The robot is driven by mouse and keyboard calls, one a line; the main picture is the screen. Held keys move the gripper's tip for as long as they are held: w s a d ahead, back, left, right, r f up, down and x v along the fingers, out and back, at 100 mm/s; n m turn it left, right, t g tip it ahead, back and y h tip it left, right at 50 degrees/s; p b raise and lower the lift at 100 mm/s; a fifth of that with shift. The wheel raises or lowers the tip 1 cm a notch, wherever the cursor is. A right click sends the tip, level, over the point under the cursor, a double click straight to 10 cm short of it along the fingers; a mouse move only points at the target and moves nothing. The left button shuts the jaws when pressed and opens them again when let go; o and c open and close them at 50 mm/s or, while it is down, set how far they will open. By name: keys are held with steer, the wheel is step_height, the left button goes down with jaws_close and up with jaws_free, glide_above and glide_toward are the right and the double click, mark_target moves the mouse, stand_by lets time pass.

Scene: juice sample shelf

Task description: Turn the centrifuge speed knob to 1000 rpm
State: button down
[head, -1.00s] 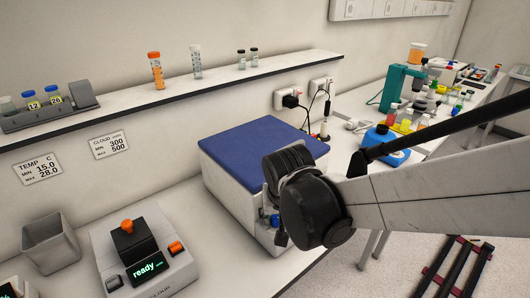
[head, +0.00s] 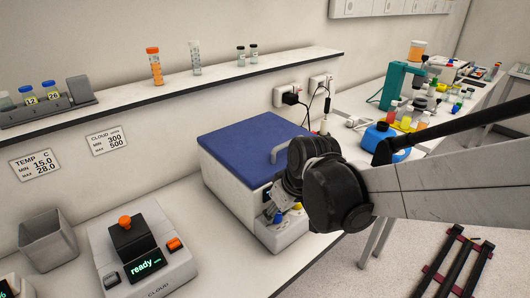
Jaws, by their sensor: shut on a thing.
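The centrifuge is a white box with a blue lid (head: 250,140) and a grey lid handle, standing on the bench in the middle of the head view. Its front panel (head: 287,237) faces the lower right and shows a blue part and a yellow part low down. My gripper (head: 279,212) is at this front panel, with its fingers pointing down toward the blue part. It is shut on what seems to be the speed knob, but the fingers and my wrist hide most of the grip. The knob's setting and any speed reading cannot be read.
A device with a "ready" display (head: 146,265) and an orange-topped black block stands left of the centrifuge, beside a grey bin (head: 47,240). A shelf (head: 215,78) with vials runs above. A blue bottle (head: 378,138) and teal microscope (head: 396,88) stand behind my arm.

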steer(key=n+g+y+b, duration=0.1)
steer(key=n, duration=0.3)
steer(key=shift+f+n, duration=0.1)
steer(key=shift+n, duration=0.2)
steer(key=n+g+b, duration=0.1)
steer(key=n+g, duration=0.1)
steer(key=n, duration=0.2)
steer(key=shift+w+n+y, duration=0.1)
steer(key=shift+n+y, duration=0.3)
steer(key=c, duration=1.4)
jaws_free()
steer(key=shift+c, duration=0.2)
steer(key=shift+d, duration=0.1)
steer(key=v, duration=1.2)
